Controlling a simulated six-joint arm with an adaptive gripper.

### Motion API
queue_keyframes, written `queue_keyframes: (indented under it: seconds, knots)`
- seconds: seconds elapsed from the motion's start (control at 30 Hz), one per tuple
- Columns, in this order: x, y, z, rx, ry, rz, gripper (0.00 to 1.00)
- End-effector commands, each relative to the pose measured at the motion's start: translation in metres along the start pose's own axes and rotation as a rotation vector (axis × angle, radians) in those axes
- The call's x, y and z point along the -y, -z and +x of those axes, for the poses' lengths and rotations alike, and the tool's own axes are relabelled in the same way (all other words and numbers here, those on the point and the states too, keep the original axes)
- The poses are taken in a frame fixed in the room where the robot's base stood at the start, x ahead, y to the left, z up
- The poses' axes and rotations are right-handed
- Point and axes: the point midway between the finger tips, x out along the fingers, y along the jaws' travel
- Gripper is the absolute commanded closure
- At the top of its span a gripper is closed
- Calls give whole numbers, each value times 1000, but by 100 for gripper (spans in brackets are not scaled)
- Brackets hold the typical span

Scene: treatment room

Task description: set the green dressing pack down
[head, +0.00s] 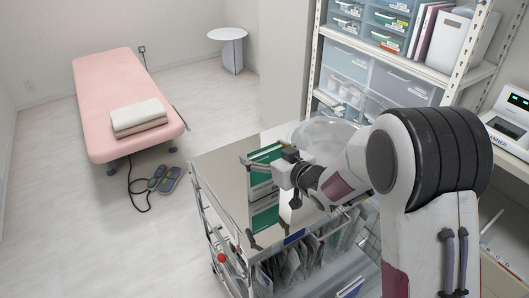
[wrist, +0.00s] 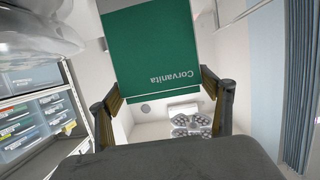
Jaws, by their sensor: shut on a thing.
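The green dressing pack (head: 264,212) is a flat green box with a pale band, seen over the steel top of the cart (head: 222,172) in the head view. My gripper (head: 281,171) is at the pack's right side, shut on it. In the wrist view the pack (wrist: 155,45) fills the upper middle, its white lettering upside down. My gripper's two fingers (wrist: 162,88) stand at either side of it. I cannot tell whether the pack's underside touches the cart top.
A clear rounded bowl or bag (head: 322,135) is at the cart's back right. Filed packets (head: 290,265) hang below the cart top. A shelf with drawers (head: 365,70) stands behind. A pink couch (head: 110,75) with folded towels (head: 138,117) is far left. The cart top's left part is bare.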

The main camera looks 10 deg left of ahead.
Motion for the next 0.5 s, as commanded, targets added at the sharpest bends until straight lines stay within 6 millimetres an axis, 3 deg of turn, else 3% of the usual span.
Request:
queue_keyframes:
  seconds: [0.07, 0.1, 0.13, 0.5]
  knots:
    - [0, -2, 1, 0, 0, 0, 43]
    - [0, -1, 0, 0, 0, 0, 11]
    - [0, -1, 0, 0, 0, 0, 5]
    - [0, -1, 0, 0, 0, 0, 5]
